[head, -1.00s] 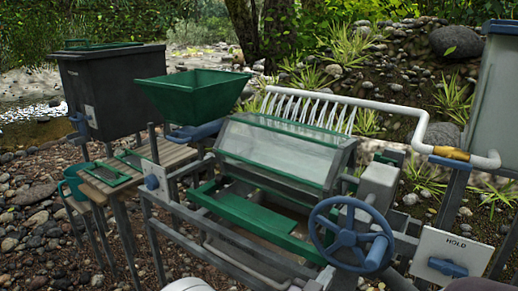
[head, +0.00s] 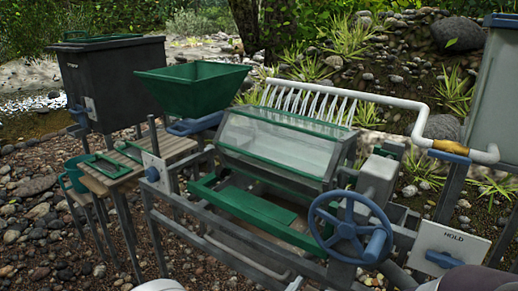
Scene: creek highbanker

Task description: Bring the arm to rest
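Neither of my grippers shows in the head view, so their state is hidden. Only rounded parts of my own arms edge in at the bottom, a white one left of centre and a grey one at the right corner. The highbanker stands in front of me, with a clear-lidded box (head: 275,150) in a grey frame. A green hopper (head: 192,88) sits at its upper left. A blue handwheel (head: 350,228) is at its front right. A panel marked HOLD (head: 452,245) with a blue handle (head: 445,260) is right of the wheel.
A dark lidded bin (head: 110,85) is behind. A white pipe (head: 385,100) runs to a grey tank (head: 497,90) at right. Pebbles cover the ground.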

